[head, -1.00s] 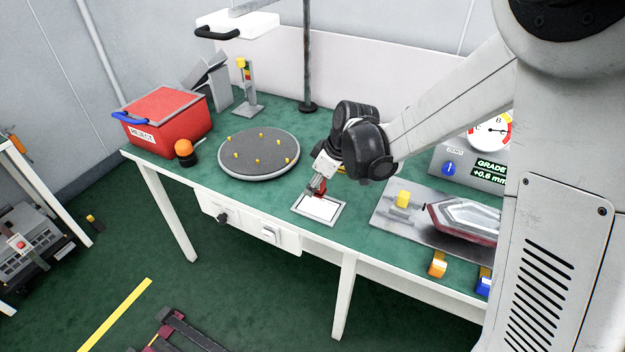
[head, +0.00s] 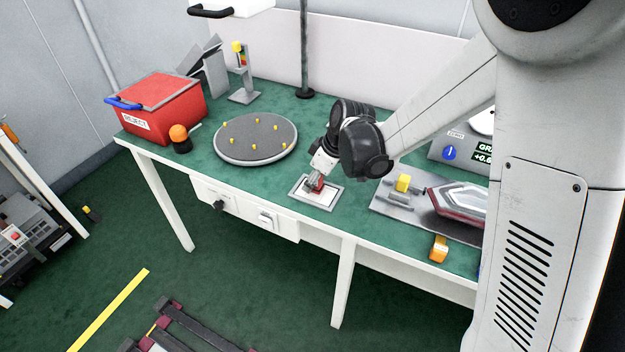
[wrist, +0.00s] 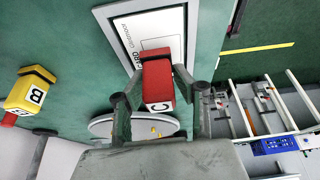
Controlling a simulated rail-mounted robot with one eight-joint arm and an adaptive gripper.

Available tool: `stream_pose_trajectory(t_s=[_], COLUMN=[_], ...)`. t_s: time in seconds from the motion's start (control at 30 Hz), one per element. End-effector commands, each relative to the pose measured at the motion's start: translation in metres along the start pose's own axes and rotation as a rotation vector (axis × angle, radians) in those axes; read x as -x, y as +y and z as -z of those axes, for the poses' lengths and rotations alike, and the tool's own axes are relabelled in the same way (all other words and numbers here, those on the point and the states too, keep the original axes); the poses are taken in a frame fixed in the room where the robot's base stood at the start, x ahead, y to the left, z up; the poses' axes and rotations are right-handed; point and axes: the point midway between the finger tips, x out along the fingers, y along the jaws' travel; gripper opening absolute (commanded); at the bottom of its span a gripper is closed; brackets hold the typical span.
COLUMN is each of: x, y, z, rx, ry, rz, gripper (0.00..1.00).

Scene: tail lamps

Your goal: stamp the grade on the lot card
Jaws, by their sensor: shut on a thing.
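My gripper (head: 315,182) is shut on a red stamp (wrist: 158,84) whose label reads C. In the head view the stamp is over the white lot card (head: 324,197), which lies in a grey frame (head: 333,206) near the table's front edge. The wrist view shows the card (wrist: 158,38) just beyond the stamp's far end. I cannot tell whether the stamp touches the card, and the card's covered part is hidden.
A grey plate (head: 392,203) with a lamp part (head: 457,208) lies right of the card. The gauge box (head: 452,152) is partly hidden by my body. A round turntable (head: 256,139), an orange beacon (head: 180,138) and a red reject bin (head: 160,104) stand left.

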Motion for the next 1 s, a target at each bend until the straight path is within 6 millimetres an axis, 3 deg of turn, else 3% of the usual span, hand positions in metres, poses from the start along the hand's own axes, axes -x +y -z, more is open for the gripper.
stream_pose_trajectory(t_s=[1.0], x=[-0.0074], y=[0.0000], z=[-0.0030], rx=[0.000], ry=[0.000], rz=[0.000], gripper=[0.10])
